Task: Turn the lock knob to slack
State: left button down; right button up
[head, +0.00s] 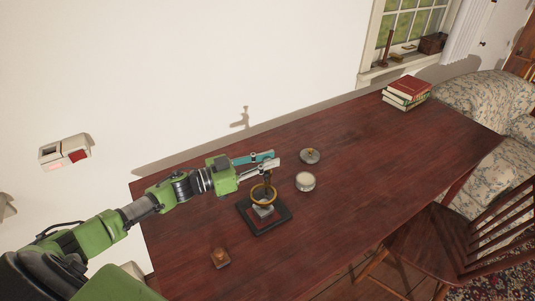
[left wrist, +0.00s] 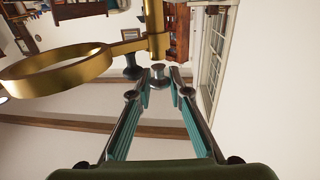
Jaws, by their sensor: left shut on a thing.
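A small stand with a dark square base (head: 279,222) and a brass ring (head: 263,203) stands upright on the dark red table. My left gripper (head: 274,159) is at the top of this stand, coming in from the left. In the left wrist view the brass ring (left wrist: 45,72) and brass post (left wrist: 156,28) are close to the camera. A small grey metal knob (left wrist: 160,77) sits between the fingertips of my left gripper (left wrist: 160,84), which is shut on it. In the head view the knob is hidden by the fingers. My right gripper is in neither view.
A round pale tin (head: 305,181) and a round grey lid-like piece (head: 310,156) lie right of the stand. A small wooden block (head: 220,258) is at the near left. Books (head: 406,92) are stacked far right. The table's right half (head: 400,145) is mostly clear; a chair (head: 430,240) stands alongside.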

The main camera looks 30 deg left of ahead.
pick_arm(q)
jog(key=n+t+y+p, duration=0.1)
jog(key=p, duration=0.1)
jog(key=n+t+y+p, duration=0.1)
jog(key=y+p, duration=0.1)
jog(key=shift+s+d+r+n+y, duration=0.1)
jog(key=shift+r+n+y, duration=0.2)
jog(key=shift+n, duration=0.1)
jog(key=n+t+y+p, duration=0.1)
jog(key=n+y, duration=0.1)
jog(key=y, duration=0.1)
jog(key=shift+f, duration=0.2)
jog(key=n+y, duration=0.2)
jog(key=y, duration=0.1)
jog(key=shift+f+t+p, duration=0.1)
jog(key=shift+t+p, duration=0.3)
jog(key=shift+n+y, duration=1)
jog(key=shift+y, duration=1)
jog(key=c, duration=1.9)
grip_release()
